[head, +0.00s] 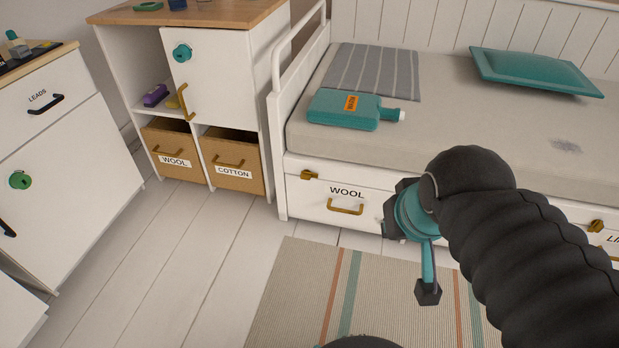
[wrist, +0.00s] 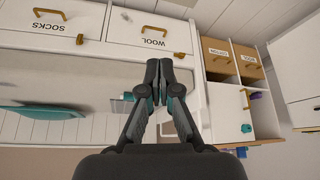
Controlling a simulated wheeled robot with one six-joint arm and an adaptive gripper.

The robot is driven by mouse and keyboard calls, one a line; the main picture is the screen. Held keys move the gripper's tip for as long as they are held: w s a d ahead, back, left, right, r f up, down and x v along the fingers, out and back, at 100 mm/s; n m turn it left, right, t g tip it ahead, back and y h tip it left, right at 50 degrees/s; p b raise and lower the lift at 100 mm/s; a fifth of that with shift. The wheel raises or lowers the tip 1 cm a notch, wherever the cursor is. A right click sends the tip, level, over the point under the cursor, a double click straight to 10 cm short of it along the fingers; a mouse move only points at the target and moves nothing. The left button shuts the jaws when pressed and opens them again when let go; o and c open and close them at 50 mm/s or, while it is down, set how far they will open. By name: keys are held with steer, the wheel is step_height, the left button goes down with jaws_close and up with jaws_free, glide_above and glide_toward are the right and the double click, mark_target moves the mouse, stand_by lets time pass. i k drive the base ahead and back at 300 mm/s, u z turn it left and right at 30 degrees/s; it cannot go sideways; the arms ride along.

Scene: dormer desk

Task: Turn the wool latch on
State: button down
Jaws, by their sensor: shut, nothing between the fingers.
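The brass wool latch (head: 309,175) sits at the upper left corner of the white drawer labelled WOOL (head: 317,196) under the daybed. The drawer looks closed and has a brass handle (head: 345,206).
A cubby cabinet (head: 200,150) with a WOOL bin (head: 173,160) and a COTTON bin (head: 231,170) stands left of the daybed. A teal bottle (head: 343,109) lies on the mattress. Another brass latch (head: 596,226) is at the right. Floor left of the striped rug (head: 300,290) is clear.

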mark_target(306, 175)
steer(key=z, duration=1.75)
steer(key=k, duration=0.5)
steer(key=u, duration=1.75)
steer(key=k, duration=0.25)
